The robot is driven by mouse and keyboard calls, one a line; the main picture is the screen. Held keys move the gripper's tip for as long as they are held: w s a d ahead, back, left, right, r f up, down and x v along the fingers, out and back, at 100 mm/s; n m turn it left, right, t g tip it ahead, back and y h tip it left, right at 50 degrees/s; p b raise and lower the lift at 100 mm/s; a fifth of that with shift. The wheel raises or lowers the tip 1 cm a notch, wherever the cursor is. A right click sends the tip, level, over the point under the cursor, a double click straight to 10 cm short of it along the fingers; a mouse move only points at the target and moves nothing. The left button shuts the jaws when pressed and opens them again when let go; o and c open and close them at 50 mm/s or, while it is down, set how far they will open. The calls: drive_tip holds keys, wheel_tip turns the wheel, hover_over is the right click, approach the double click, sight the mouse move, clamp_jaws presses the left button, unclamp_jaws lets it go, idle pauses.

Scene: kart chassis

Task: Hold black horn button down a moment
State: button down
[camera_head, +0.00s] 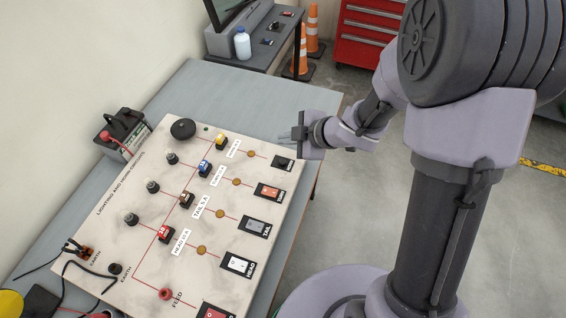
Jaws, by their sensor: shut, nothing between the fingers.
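A sloping off-white circuit board (122,215), marked as lighting and horn circuits, lies on the grey-blue bench. The black horn button (284,163) is in a dark panel at the board's upper right corner, at the top of the column of switches. My gripper (284,138) is shut and empty. In this view its fingers point left and appear just above the horn button, near the board's edge. I cannot tell its height over the board, but a gap shows between the fingers and the button.
Orange (268,192), grey (257,226) and white (238,264) switches run below the horn button. Coloured fuses and a round black dome (183,129) stand on the board. A battery (123,132) sits behind it. The bench top (215,95) beyond is clear.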

sight(286, 163)
wheel_tip(286, 163, down, 7)
drive_tip(key=b, duration=0.5)
drive_tip(key=shift+b, duration=0.4)
idle(1.3)
drive_tip(key=shift+f, duration=0.4)
drive_tip(key=shift+f+b, duration=0.4)
drive_tip(key=shift+b, duration=0.15)
drive_tip(key=shift+r, duration=0.15)
idle(1.9)
drive_tip(key=shift+r+p, duration=0.75)
drive_tip(key=shift+p, duration=0.25)
wheel_tip(286, 163, up, 5)
drive_tip(key=p, duration=0.5)
drive_tip(key=shift+r, duration=0.1)
